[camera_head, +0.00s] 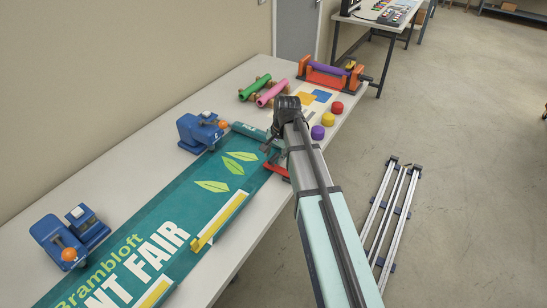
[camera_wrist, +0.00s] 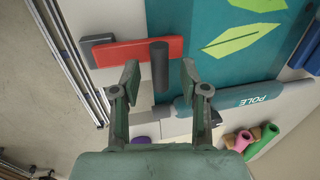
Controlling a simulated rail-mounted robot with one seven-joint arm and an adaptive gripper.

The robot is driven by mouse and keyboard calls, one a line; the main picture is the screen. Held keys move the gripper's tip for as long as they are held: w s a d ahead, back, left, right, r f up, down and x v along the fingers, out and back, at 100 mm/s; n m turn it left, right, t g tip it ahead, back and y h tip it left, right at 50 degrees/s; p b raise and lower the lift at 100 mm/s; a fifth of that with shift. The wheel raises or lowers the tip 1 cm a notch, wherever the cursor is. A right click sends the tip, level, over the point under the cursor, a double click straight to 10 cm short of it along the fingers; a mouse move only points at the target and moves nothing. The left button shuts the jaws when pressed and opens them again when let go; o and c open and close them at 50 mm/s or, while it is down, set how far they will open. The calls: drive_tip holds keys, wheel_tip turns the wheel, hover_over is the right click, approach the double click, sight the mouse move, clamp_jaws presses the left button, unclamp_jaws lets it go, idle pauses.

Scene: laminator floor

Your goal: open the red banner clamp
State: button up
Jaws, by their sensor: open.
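The red banner clamp (camera_head: 277,171) sits at the right edge of the teal banner (camera_head: 178,202), partly hidden by my arm in the head view. In the wrist view the clamp's red bar (camera_wrist: 127,52) lies across the banner's edge. A dark upright-looking cylinder (camera_wrist: 159,62), apparently its handle, stands at the bar's right end. My gripper (camera_wrist: 160,80) is open, with one finger on each side of the cylinder. I see a gap on both sides, and no contact is clear. My gripper (camera_head: 272,151) is above the clamp in the head view, its fingers small and dark.
Blue clamps (camera_head: 199,132) with orange knobs stand along the banner's left side. A teal pole (camera_wrist: 250,97) marked POLE lies across the banner's end. Yellow-and-white strips (camera_head: 218,222) rest on the banner. Coloured rolls (camera_head: 271,94) and pucks (camera_head: 317,132) lie farther back. Rails (camera_head: 386,215) lie on the floor.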

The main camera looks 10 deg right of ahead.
sight(278, 166)
drive_tip(key=shift+w+a+f, duration=0.1)
drive_tip(key=shift+f, duration=0.55)
drive_tip(key=shift+w+a+f, duration=0.1)
drive_tip(key=shift+f, duration=0.5)
clamp_jaws()
